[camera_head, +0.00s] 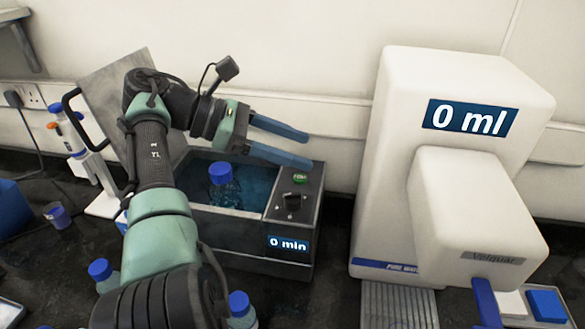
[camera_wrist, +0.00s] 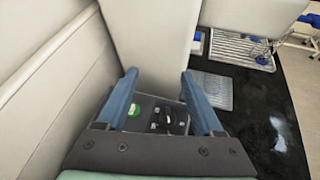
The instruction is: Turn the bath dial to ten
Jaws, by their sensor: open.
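The bath (camera_head: 250,238) is a dark box with blue water inside and its lid raised. A blue-capped bottle (camera_head: 222,178) stands in the water. The black dial (camera_head: 292,203) sits on the bath's right-hand top panel, below a green button (camera_head: 300,179). The front display (camera_head: 288,244) reads "0 min". My gripper (camera_head: 310,150) is open and empty, held above the far right part of the bath. In the wrist view the dial (camera_wrist: 167,116) and green button (camera_wrist: 134,110) show between and below the fingers, apart from them.
A white dispenser (camera_head: 400,150) reading "0 ml" stands close on the right. Blue-capped bottles (camera_head: 100,270) stand in front, partly behind my arm. A pipette stand (camera_head: 95,170) is at left. The wall is close behind.

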